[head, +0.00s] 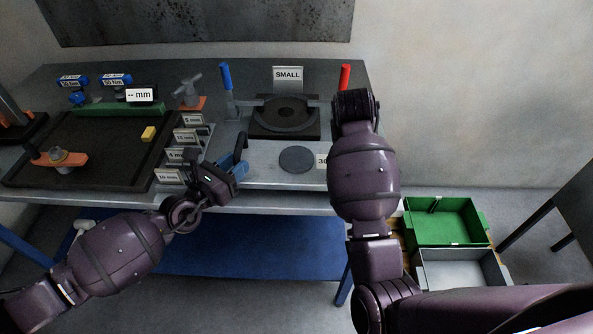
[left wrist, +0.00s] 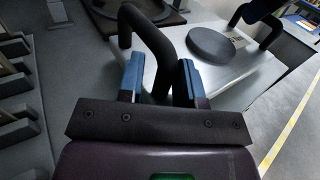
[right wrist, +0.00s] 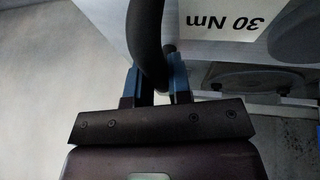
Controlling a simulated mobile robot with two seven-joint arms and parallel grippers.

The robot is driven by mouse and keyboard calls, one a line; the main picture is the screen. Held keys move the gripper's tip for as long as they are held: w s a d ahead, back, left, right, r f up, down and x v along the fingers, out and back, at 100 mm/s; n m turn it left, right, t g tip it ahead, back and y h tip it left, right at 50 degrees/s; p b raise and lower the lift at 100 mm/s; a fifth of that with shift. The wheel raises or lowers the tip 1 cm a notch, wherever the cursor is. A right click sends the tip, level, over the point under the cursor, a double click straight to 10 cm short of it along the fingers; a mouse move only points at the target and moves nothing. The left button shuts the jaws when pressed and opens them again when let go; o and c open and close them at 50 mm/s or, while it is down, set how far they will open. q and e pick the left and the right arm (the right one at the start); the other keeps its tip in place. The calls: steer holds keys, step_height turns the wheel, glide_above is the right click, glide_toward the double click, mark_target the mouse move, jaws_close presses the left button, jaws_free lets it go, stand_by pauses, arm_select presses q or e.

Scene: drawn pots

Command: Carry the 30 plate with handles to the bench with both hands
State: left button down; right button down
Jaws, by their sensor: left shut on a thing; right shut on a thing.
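The plate with handles is a light grey slab (head: 262,172) with a dark round disc (head: 297,159) on top. In the head view it lies along the front edge of the bench (head: 200,200); I cannot tell whether it rests there or hangs just above. My left gripper (left wrist: 160,78) is shut on the black left handle (left wrist: 147,35). My right gripper (right wrist: 154,80) is shut on the black right handle (right wrist: 150,45). Its "30 Nm" label (right wrist: 238,18) shows beside that handle. My right arm hides the right gripper and the plate's right end in the head view.
Behind the plate stands a dark round fixture (head: 285,115) with a "SMALL" sign (head: 288,78), a blue post (head: 226,85) and a red post (head: 345,78). A dark tray (head: 90,140) and several mm labels lie to the left. A green bin (head: 440,222) is at lower right.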

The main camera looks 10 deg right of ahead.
arm_select(q)
steer(key=shift+d+f, duration=0.4)
arm_select(e)
steer(key=shift+w+a+f, duration=0.1)
steer(key=shift+a+f, duration=0.25)
steer(key=shift+f, duration=0.1)
arm_select(q)
steer(key=c, duration=1)
jaws_free()
steer(key=shift+s+a+f, duration=0.1)
steer(key=shift+s+f, duration=0.05)
steer(key=shift+f, duration=0.05)
steer(key=shift+c, duration=0.2)
arm_select(e)
steer(key=c, duration=1.3)
jaws_free()
steer(key=shift+f, duration=0.15)
arm_select(q)
steer(key=shift+o, duration=1.2)
steer(key=shift+a, duration=0.1)
arm_select(e)
steer(key=shift+o, duration=1.1)
steer(key=shift+s+d, duration=0.2)
arm_select(q)
steer(key=shift+a, duration=0.2)
